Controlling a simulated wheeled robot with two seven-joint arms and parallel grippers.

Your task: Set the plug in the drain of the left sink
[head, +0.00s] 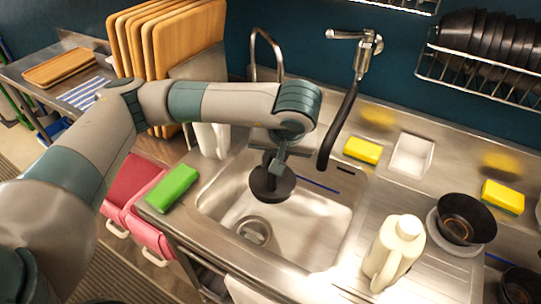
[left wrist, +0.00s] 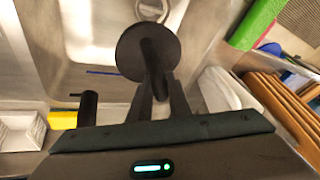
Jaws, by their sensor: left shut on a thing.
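The plug is a black disc with an upright stem (head: 272,186). My left gripper (head: 275,160) is shut on its stem and holds it above the left sink basin (head: 318,222). In the left wrist view the plug's disc (left wrist: 138,50) shows beyond the fingers (left wrist: 160,98), which close on the stem. The drain (head: 254,231) is a round metal fitting in the basin floor, below and slightly left of the plug in the head view. It also shows at the top of the left wrist view (left wrist: 153,8), apart from the plug. My right gripper is not in view.
A black hose faucet (head: 340,120) hangs just right of my left gripper. A green sponge (head: 172,188) lies left of the basin, and a yellow sponge (head: 362,151) lies behind it. A cream jug (head: 397,252) and dark bowls (head: 464,218) stand to the right.

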